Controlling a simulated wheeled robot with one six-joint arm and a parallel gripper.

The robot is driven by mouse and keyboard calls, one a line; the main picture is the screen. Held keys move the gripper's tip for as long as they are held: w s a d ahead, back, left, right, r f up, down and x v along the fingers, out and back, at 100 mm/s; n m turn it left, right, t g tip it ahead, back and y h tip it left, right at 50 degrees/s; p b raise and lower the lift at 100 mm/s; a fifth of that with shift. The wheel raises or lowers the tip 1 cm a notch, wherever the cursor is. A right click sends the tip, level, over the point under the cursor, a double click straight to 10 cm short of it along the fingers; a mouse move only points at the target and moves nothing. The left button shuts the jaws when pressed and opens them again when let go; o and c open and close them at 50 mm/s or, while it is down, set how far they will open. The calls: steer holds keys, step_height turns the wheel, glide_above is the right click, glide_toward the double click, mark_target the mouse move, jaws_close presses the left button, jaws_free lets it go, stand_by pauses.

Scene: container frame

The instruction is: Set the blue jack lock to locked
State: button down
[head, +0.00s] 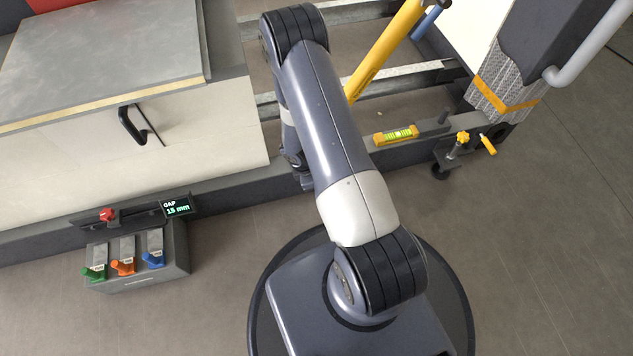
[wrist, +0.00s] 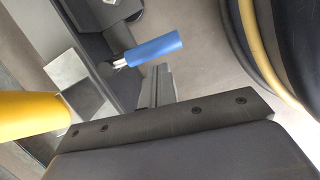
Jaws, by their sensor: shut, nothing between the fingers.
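A blue grip (wrist: 155,50) shows in the wrist view, joined by short pale prongs to a dark round part. It lies above and just beyond my gripper (wrist: 158,82), whose fingers are shut with nothing between them. They look apart from the grip. In the head view a blue bar (head: 428,20) shows at the top edge beside a yellow tube (head: 385,48); I cannot tell whether it is the same part. A yellow cylinder also shows in the wrist view (wrist: 30,115).
A grey box (head: 140,277) with green, orange and blue tabs stands at lower left, below a display (head: 177,207) reading GAP 15 mm. A yellow level (head: 396,135) lies on the dark frame rail. A panel with a black handle (head: 131,125) is at left. Floor at right is clear.

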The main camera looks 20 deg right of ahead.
steer(key=p+v, duration=0.5)
steer(key=v, duration=0.3)
steer(key=shift+r+p, duration=0.3)
steer(key=shift+p, duration=0.05)
steer(key=shift+s+a+f, duration=0.1)
steer(key=b+x, duration=0.7)
steer(key=x, duration=0.2)
steer(key=shift+f, duration=0.4)
